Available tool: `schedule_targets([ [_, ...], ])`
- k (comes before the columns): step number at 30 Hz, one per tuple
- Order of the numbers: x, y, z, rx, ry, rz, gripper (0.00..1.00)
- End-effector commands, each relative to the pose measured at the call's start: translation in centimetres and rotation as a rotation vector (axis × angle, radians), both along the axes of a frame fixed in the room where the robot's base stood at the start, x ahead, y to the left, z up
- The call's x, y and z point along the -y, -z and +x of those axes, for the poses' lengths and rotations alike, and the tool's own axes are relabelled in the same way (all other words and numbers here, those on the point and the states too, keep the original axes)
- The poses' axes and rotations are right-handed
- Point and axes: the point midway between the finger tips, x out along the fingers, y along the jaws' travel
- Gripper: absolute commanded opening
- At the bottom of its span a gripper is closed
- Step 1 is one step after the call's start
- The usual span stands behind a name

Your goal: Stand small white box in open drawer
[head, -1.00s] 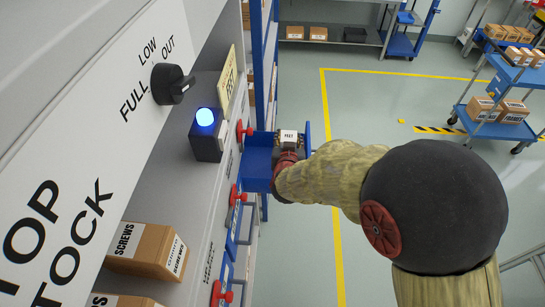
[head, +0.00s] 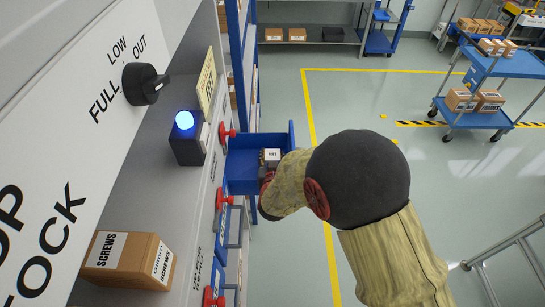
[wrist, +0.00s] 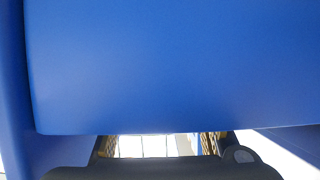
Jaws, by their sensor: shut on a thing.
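The open blue drawer (head: 243,163) sticks out from the front of the shelf unit. The small white box (head: 271,155), with dark print on its face, is at the drawer's right part, inside its outline in the head view. My gripper (head: 268,168) is shut on the box, mostly hidden by my arm. In the wrist view a blue drawer panel (wrist: 170,70) fills most of the picture. My gripper's fingers (wrist: 158,147) show at the bottom edge with a pale surface between them. I cannot tell whether the box touches the drawer floor.
A black box with a lit blue lamp (head: 185,145) stands on the grey ledge left of the drawer. Red knobs (head: 225,132) line the unit's front. A SCREWS carton (head: 125,258) sits below left. Open floor lies to the right, with a blue cart (head: 500,65) farther off.

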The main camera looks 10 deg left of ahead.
Motion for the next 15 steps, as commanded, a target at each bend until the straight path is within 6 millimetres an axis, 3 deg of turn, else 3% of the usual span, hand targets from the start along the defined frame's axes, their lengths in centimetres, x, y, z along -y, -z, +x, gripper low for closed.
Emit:
schedule_targets([
  [1, -0.01, 0.21, 0.02, 0.001, 0.0, 0.0, 0.11],
  [2, 0.01, 0.22, 0.0, 0.0, 0.0, 0.0, 0.41],
  [6, 0.0, 0.15, -0.01, 0.0, 0.0, 0.0, 0.48],
  [15, 0.0, 0.0, 0.0, 0.0, 0.0, 0.0, 0.48],
])
